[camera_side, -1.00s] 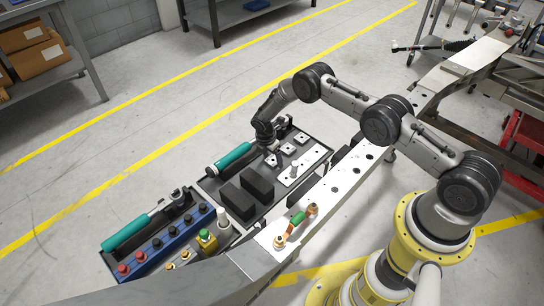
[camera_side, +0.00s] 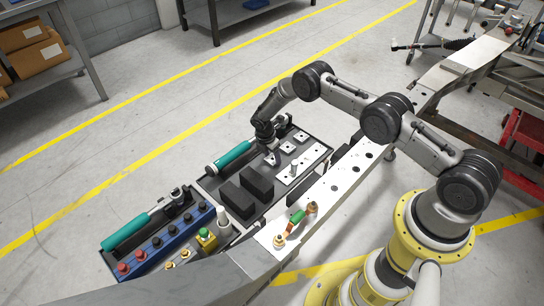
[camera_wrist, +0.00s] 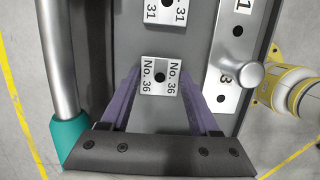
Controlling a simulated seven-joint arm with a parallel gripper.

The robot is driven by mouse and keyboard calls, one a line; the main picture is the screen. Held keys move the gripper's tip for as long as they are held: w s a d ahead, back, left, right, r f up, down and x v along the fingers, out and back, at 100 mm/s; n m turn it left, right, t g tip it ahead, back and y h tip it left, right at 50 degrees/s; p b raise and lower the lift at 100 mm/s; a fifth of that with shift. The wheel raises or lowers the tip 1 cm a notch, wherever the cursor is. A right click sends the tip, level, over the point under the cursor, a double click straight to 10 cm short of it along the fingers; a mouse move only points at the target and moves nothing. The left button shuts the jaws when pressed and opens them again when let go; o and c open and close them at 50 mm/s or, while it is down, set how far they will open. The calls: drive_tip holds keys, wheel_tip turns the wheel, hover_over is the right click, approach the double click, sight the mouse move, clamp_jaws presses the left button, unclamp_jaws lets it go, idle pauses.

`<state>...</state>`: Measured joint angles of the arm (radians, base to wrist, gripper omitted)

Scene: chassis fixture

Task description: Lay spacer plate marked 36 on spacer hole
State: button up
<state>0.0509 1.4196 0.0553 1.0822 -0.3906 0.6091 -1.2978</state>
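The spacer plate marked 36 (camera_wrist: 147,64) is a small light square with a dark centre hole, lying on the dark tray in the wrist view. My gripper (camera_wrist: 160,74) has its two purple fingers on either side of this plate, open around it. I cannot tell whether either fingertip touches it. In the side view my gripper (camera_side: 271,157) is low over the tray, largely hiding that plate. The white chassis rail (camera_side: 335,184) with dark holes runs beside the tray. I cannot tell which hole is the spacer hole.
A plate marked 31 (camera_wrist: 152,14) lies beyond plate 36. A numbered light strip (camera_wrist: 223,98) with an upright metal peg (camera_wrist: 250,74) lies to the right. A teal-handled tool (camera_wrist: 70,138) lies close on the left. Black blocks (camera_side: 257,182) stand on the tray (camera_side: 207,186).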

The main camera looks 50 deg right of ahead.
sight(272, 159)
clamp_jaws()
drive_tip(key=d+v, duration=0.2)
drive_tip(key=v, duration=0.7)
drive_tip(key=shift+r, duration=0.65)
